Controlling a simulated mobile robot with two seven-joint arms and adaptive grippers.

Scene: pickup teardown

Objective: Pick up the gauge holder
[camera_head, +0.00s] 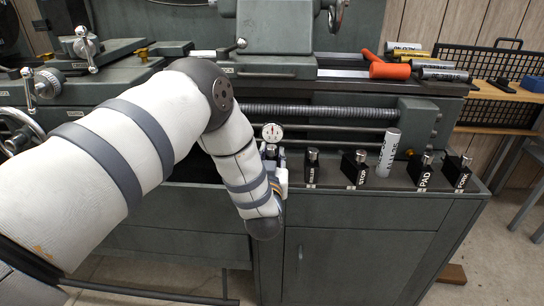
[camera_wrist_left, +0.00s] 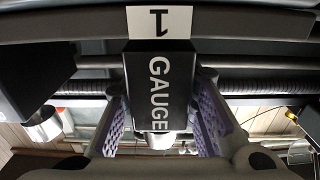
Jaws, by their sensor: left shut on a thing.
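The gauge holder (camera_wrist_left: 160,88) is a black block marked GAUGE in the left wrist view, with a white tag reading 1 at its edge. It sits between the purple-padded fingers of my left gripper (camera_head: 270,172), which is shut on it. In the head view a round white dial gauge (camera_head: 272,132) shows just above the gripper. The holder's body is mostly hidden there behind the gripper and wrist. I cannot tell whether the holder touches the surface below it. My right gripper is in neither view.
Several black tool holders, including the STOP one (camera_head: 355,168) and the PAD one (camera_head: 421,170), stand right of my gripper on the cabinet ledge. A white cylinder (camera_head: 388,152) stands among them. The lathe's lead screw (camera_head: 320,111) runs behind. Orange-handled tools (camera_head: 390,71) lie higher up.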

